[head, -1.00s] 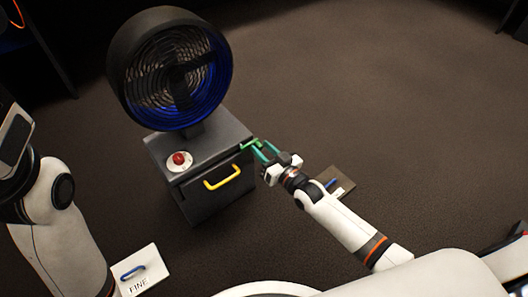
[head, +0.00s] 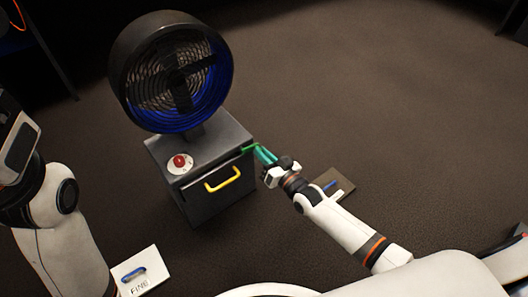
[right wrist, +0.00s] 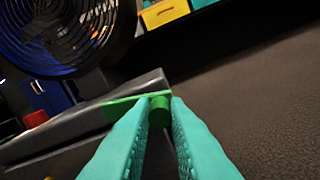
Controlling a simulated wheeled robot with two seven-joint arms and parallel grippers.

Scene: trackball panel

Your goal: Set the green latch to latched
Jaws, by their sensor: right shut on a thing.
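The green latch (head: 249,149) is on the top right edge of a dark grey box (head: 208,151). In the right wrist view, its flat green bar (right wrist: 122,105) runs along the box edge and ends in a round green knob (right wrist: 159,109). My right gripper (head: 262,153) has teal fingers, which also show in the right wrist view (right wrist: 159,120). They are shut on the latch, with the knob between their tips. The fingers hide part of the latch in the head view. My left arm is at the left, but its gripper is out of view.
A round black and blue fan (head: 172,73) stands on the box. A red button (head: 180,161) is on the box top and a yellow handle (head: 222,179) on its front. Floor panels with blue handles lie at the front left (head: 150,262) and right (head: 346,186).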

